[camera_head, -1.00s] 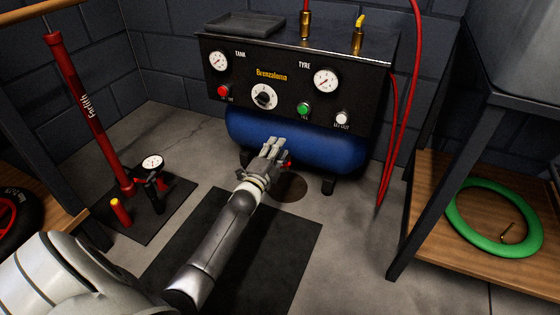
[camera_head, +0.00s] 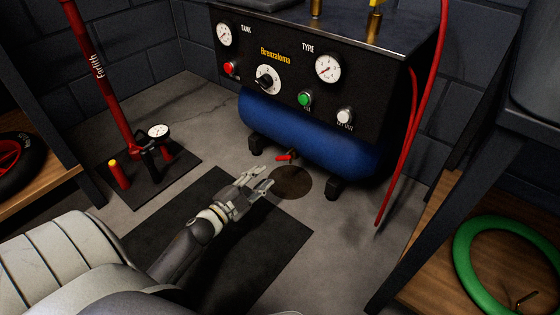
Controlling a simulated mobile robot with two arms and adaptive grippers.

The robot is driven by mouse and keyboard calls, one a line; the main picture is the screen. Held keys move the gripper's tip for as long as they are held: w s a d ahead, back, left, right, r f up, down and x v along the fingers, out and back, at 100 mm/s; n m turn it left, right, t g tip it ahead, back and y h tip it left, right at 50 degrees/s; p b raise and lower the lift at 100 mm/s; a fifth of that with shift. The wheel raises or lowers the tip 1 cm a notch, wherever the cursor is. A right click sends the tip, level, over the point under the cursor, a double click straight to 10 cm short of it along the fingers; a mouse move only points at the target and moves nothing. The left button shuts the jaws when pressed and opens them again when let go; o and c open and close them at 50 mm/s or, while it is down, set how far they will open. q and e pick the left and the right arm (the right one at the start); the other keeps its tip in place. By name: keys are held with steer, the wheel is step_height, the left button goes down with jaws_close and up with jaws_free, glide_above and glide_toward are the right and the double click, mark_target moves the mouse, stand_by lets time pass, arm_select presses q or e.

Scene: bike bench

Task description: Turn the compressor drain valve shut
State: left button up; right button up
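The compressor's drain valve (camera_head: 287,156) is a small part with a red handle under the belly of the blue tank (camera_head: 310,140). Its handle lies roughly sideways, low over the floor. My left gripper (camera_head: 264,179) is in front of and below the valve in the picture, apart from it. Its fingers are spread, with nothing between them. The valve is in plain view, but too small to read its exact setting. My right gripper is not in view.
A dark round stain (camera_head: 292,182) and a black mat (camera_head: 250,245) lie on the floor. The tank's dark feet (camera_head: 335,188) flank the valve. A red hose (camera_head: 405,150) hangs at the right. A red floor pump (camera_head: 105,80) stands at the left.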

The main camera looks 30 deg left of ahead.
mark_target(281, 159)
arm_select(q)
steer(key=w+b, duration=0.1)
steer(key=w, duration=0.2)
steer(key=w+b, duration=0.1)
steer(key=w, duration=0.4)
steer(key=shift+w+d+f+b, duration=0.1)
steer(key=shift+w+d+b, duration=0.25)
steer(key=shift+b, duration=0.05)
steer(key=shift+w, duration=0.45)
jaws_close()
